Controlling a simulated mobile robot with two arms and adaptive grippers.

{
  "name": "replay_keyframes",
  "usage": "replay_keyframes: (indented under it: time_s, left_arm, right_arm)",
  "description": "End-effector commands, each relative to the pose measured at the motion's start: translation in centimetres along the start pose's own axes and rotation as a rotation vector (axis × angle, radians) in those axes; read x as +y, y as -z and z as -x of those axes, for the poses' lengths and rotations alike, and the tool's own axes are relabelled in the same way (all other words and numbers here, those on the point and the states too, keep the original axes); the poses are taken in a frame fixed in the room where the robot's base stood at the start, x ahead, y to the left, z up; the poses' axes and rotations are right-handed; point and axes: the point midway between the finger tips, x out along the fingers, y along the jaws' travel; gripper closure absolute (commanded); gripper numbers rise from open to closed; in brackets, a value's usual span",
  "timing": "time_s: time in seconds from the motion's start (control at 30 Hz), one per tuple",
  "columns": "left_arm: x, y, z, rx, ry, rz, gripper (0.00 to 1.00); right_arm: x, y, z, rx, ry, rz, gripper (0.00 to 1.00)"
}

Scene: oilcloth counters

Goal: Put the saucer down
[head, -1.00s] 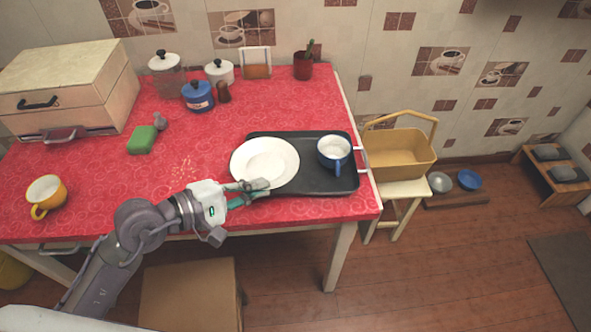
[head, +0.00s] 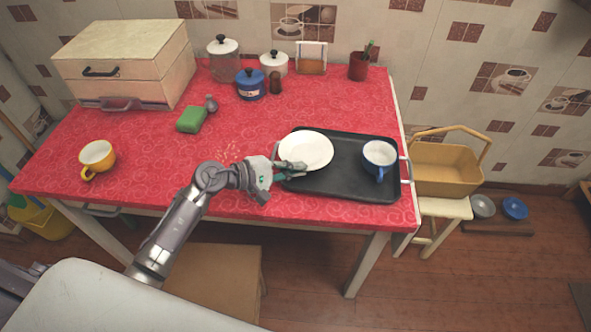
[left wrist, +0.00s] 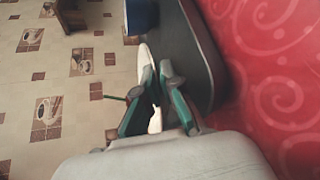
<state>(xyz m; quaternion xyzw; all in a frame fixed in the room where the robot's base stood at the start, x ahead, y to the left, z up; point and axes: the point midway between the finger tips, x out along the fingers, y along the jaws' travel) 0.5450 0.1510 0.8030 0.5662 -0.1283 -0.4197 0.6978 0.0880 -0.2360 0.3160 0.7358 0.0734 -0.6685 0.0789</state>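The white saucer (head: 306,149) is over the left end of the black tray (head: 345,184) in the head view and looks roughly level. My left gripper (head: 291,168) is at its near left edge, with the rim pinched between the fingers. In the left wrist view, the saucer (left wrist: 145,58) shows edge-on as a thin white strip between the teal fingers of the left gripper (left wrist: 155,90). I cannot tell whether its underside touches the tray. A blue cup with a white inside (head: 379,156) stands at the tray's right end. My right gripper is not in view.
A yellow cup (head: 97,158) stands at the left of the red counter (head: 150,180). A green sponge (head: 191,119), a blue jar (head: 250,86) and several containers are farther back. A basket (head: 447,168) sits on a stool at the right. The tray's middle is clear.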

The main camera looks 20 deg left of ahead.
Motion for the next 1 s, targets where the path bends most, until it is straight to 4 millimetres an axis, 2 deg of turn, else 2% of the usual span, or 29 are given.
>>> replay_keyframes:
  time_s: [0.1,0.33,0.67,0.7,0.77,1.0]
  left_arm:
    - [-0.6,0.2,-0.2,0.0,-0.002,-0.001,1.0]
    - [-0.7,0.2,-0.2,0.0,-0.001,-0.002,1.0]
    - [-1.3,0.5,-0.4,0.0,-0.001,-0.003,1.0]
    - [-1.3,0.4,-0.4,0.0,0.0,-0.002,0.92]
    - [-1.2,0.4,-0.4,0.0,0.0,-0.002,0.83]
    - [-1.3,0.4,-0.4,0.0,0.001,-0.001,0.83]
  right_arm:
    - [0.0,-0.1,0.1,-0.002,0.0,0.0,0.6]
    - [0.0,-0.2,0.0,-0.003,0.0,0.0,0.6]
    - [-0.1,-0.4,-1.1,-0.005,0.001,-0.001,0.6]
    - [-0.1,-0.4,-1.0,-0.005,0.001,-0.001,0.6]
    - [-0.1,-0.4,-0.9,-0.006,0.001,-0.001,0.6]
    - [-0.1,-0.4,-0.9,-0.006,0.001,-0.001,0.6]
